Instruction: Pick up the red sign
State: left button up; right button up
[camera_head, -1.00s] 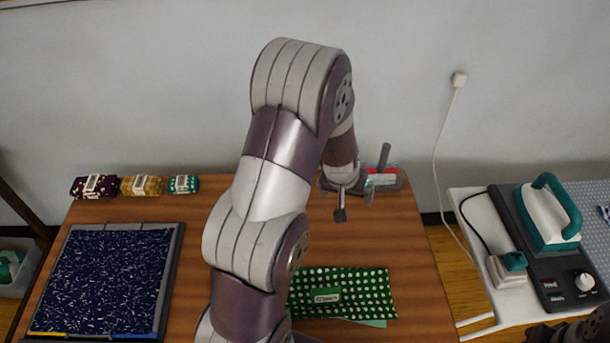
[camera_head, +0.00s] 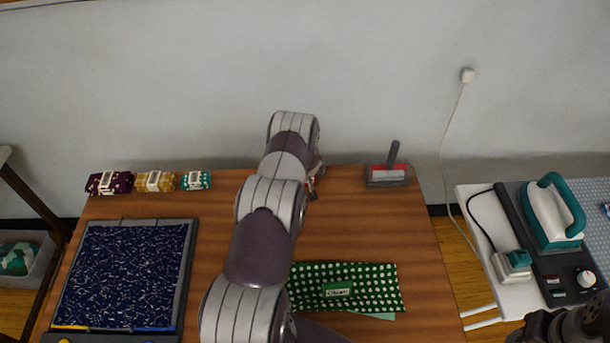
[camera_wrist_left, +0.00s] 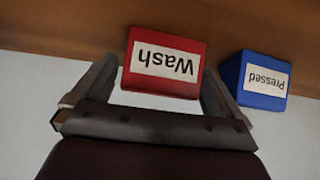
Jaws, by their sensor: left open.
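The red sign (camera_wrist_left: 185,48) is a small block with a white label reading "Wash", upside down in the left wrist view. My left gripper (camera_wrist_left: 160,75) is open, with one finger on each side of the red sign. The fingers look apart from it, though contact at the right edge is hard to tell. In the head view my left gripper (camera_head: 314,184) is at the back of the wooden table, and my arm hides the sign there. A blue sign (camera_wrist_left: 265,77) labelled "Pressed" stands close beside the right finger.
On the table (camera_head: 350,235) are a dark blue speckled mat (camera_head: 125,270), several fabric bundles (camera_head: 155,181) and a green dotted cloth (camera_head: 360,285). A grey-and-red tray with a dark handle (camera_head: 388,175) stands back right. An iron (camera_head: 552,220) is on the right. A wall rises behind.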

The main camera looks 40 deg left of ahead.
pick_arm(q)
jog(key=shift+w+a+f, duration=0.1)
jog(key=shift+f, duration=0.15)
jog(key=c, duration=0.9)
jog(key=shift+r, duration=0.1)
